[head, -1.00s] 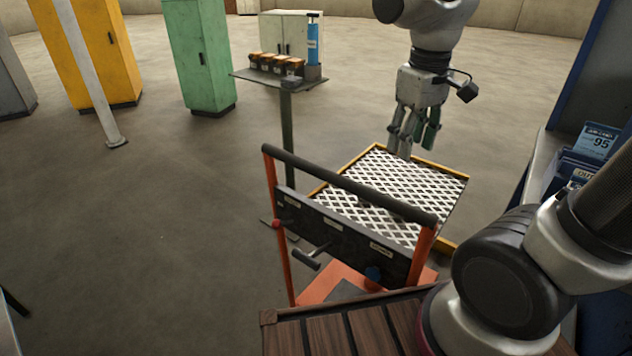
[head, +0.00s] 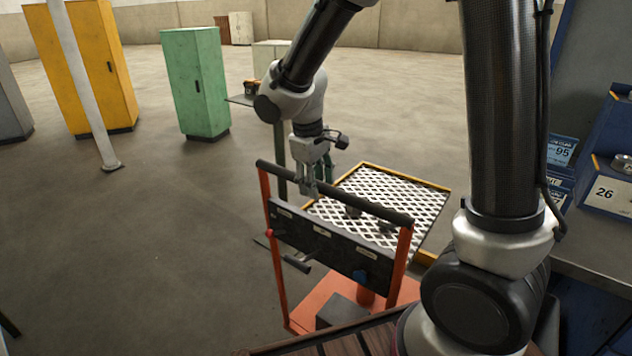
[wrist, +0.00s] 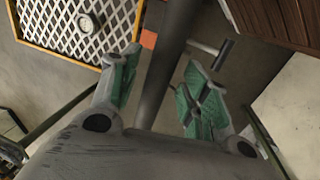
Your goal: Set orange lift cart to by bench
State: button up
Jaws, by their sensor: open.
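The orange lift cart has orange uprights, a black handle bar (head: 350,200) and a black panel (head: 330,245) with labels, a lever and a blue knob. Its orange base (head: 335,290) is low down. The white lattice platform (head: 400,195) with a yellow edge lies behind the panel. My gripper (head: 316,188) points down at the left part of the handle bar. In the wrist view the bar (wrist: 168,55) runs between the two open green-padded fingers (wrist: 160,75); I cannot tell whether they touch it. The bench (head: 592,240), with a grey top, stands at the right.
Blue bins (head: 610,190) with number cards stand on the bench. A small stand (head: 243,99) is partly hidden behind my arm. A green cabinet (head: 195,85), a yellow cabinet (head: 100,70) and a pale post (head: 80,85) are at the back left.

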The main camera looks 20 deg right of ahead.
jog(key=shift+f, duration=0.15)
jog(key=shift+d, duration=0.1)
grip_shut()
jog(key=w+d, duration=0.7)
jog(key=d, duration=0.3)
jog(key=w+d, duration=0.8)
jog(key=d, duration=0.2)
jog(key=shift+d, duration=0.25)
grip_release()
jog(key=shift+d, duration=0.15)
